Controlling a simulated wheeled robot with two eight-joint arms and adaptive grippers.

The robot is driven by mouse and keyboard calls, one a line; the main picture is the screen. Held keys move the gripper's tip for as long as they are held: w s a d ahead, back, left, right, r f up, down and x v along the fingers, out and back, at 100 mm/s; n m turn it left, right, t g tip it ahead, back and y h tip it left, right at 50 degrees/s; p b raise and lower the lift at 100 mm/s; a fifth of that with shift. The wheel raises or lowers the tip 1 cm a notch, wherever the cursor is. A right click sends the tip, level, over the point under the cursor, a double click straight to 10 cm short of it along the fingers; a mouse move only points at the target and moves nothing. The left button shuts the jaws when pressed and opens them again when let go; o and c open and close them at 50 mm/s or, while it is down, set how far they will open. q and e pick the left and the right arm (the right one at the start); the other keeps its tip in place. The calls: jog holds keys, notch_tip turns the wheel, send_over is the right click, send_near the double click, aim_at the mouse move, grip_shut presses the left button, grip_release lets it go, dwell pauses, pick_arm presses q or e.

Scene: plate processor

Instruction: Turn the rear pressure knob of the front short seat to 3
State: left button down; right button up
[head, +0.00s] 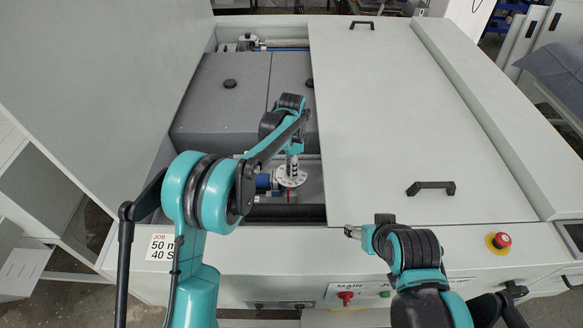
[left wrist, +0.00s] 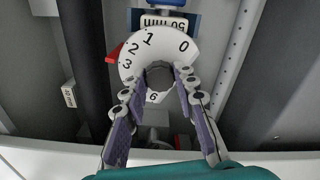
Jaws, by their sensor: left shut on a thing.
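The pressure knob is a white round dial (head: 291,179) inside the open front bay of the machine. In the left wrist view the dial (left wrist: 140,44) shows the numbers 0, 1, 2, 3 and 6; others are covered by my fingers. A red pointer (left wrist: 112,54) at the dial's left edge sits beside the 2 and 3; the exact reading is hard to tell. My left gripper (head: 292,158) reaches down onto the knob, its fingers (left wrist: 161,80) shut around the grey hub. My right gripper (head: 353,232) hangs above the front panel, away from the dial; its jaws are too small to judge.
A blue part (head: 263,181) with a label stands beside the dial. Grey covers (head: 225,95) lie behind the bay, and a white lid (head: 400,110) with black handles closes the right side. The front panel bears a red switch (head: 345,296) and an emergency button (head: 501,240).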

dwell(0.4)
pick_arm(q)
jog(key=c, duration=1.2)
grip_release()
notch_tip(320, 180, up, 12)
